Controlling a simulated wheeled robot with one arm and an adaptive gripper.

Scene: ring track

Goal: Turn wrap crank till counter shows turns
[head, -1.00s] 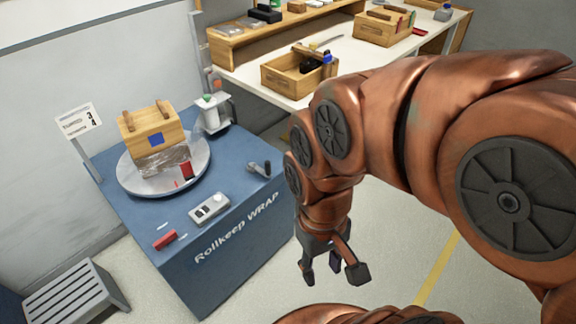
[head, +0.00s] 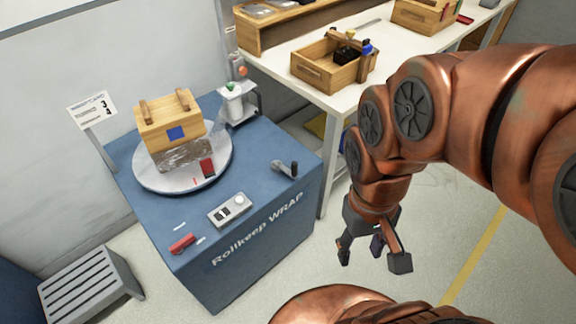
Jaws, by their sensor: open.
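The crank (head: 287,169), a dark handle on a light arm, sits near the right edge of the blue wrap station (head: 236,266). The counter (head: 229,211) is a pale box with a small display and a round knob near the front edge; its digits are too small to read surely. A round turntable (head: 150,184) carries a wooden crate (head: 170,122) with a blue square, its lower part in clear film. A sign card (head: 92,111) at the left shows 3 and 4. My gripper (head: 375,258) is open and empty, pointing down, right of the station and apart from the crank.
A film roll stand (head: 236,101) is behind the turntable. A red object (head: 182,243) lies at the station's front left. A grey slatted stool (head: 89,288) stands at lower left. A white bench (head: 350,98) with wooden boxes is behind. Floor beside the station is clear.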

